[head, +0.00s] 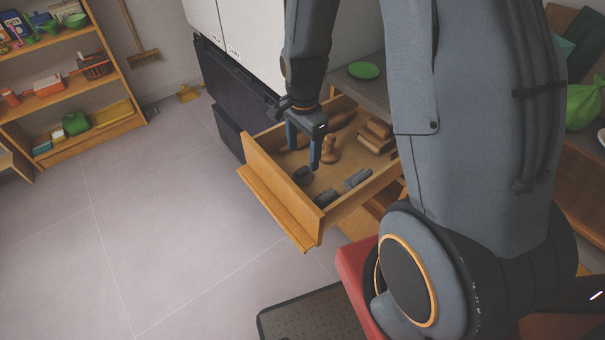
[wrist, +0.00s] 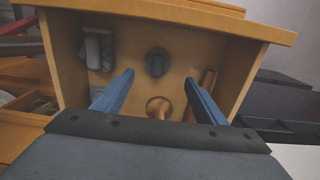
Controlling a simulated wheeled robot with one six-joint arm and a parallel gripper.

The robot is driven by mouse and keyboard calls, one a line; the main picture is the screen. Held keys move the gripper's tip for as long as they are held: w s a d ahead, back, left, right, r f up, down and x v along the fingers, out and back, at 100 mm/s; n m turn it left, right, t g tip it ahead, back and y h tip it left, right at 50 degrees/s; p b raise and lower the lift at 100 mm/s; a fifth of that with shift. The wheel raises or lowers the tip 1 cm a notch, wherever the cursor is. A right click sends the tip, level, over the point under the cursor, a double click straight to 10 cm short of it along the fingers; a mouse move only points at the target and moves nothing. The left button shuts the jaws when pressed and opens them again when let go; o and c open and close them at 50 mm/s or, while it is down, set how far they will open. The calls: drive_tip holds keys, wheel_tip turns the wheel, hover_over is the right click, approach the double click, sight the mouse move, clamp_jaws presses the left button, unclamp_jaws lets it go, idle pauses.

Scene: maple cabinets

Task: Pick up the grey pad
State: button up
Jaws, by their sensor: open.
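The open wooden drawer (head: 262,160) holds several small things. A dark grey rounded thing (head: 303,175) lies near its front; the wrist view shows it (wrist: 157,62) just beyond my fingertips. A grey piece (head: 358,178) and a darker grey piece (head: 326,197) lie along the right side; a light grey blocky piece (wrist: 97,47) shows at left in the wrist view. I cannot tell for sure which is the grey pad. My gripper (head: 303,160) points down over the drawer, open with nothing between its fingers, and it also shows in the wrist view (wrist: 159,77).
A wooden knob-shaped piece (head: 331,150) stands beside my gripper, and stacked wooden blocks (head: 377,134) lie at the drawer's back right. The drawer walls surround these things closely. A green plate (head: 363,70) sits on the counter.

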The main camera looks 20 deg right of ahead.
sight(302, 169)
drive_tip(key=shift+f, duration=0.75)
drive_tip(key=shift+s+a+f+p, duration=0.15)
drive_tip(key=shift+f+p, duration=0.2)
drive_tip(key=shift+f, duration=0.3)
drive_tip(key=shift+s+a+f+p, duration=0.1)
drive_tip(key=shift+s+f+p, duration=0.15)
drive_tip(key=shift+f, duration=0.35)
drive_tip(key=shift+s+a+f+p, duration=0.1)
drive_tip(key=shift+f+p, duration=0.3)
drive_tip(key=shift+f, duration=0.25)
drive_tip(key=shift+w+f, duration=0.1)
drive_tip(key=shift+f, duration=0.7)
drive_tip(key=shift+c, duration=0.5)
drive_tip(key=c, duration=1.1)
drive_tip(key=shift+r, duration=0.1)
drive_tip(key=shift+r+b, duration=0.95)
drive_tip(key=shift+r, duration=4)
